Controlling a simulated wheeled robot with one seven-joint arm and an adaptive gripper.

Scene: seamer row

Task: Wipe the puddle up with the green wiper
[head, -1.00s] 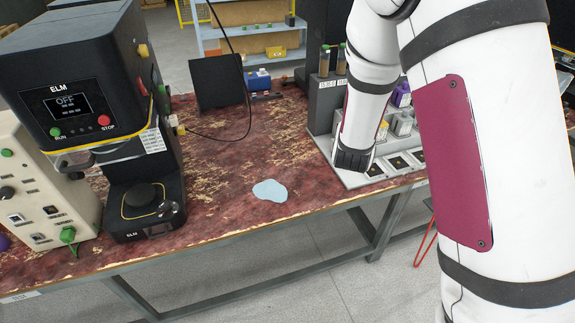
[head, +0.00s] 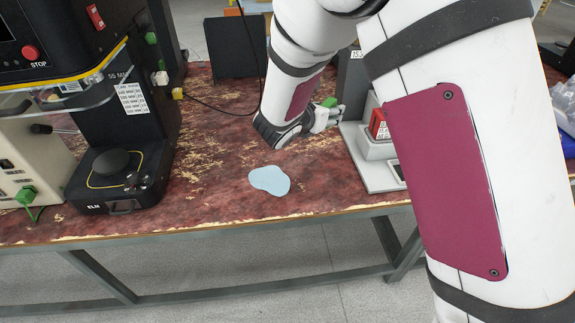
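The puddle (head: 269,181) is a flat pale-blue patch on the worn red bench top, near its front edge. My gripper (head: 325,116) is above the bench, up and to the right of the puddle and apart from it. It points to the right, toward the grey holder. A small green piece (head: 330,102) shows right by the fingers. I cannot tell whether it is the green wiper or whether the fingers hold it. My arm hides much of the right side.
A black ELM machine (head: 130,95) stands left of the puddle, with a beige box (head: 28,160) beside it. A grey holder (head: 372,175) with a red block (head: 378,124) stands on the right. A black panel (head: 236,46) stands behind. The bench around the puddle is clear.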

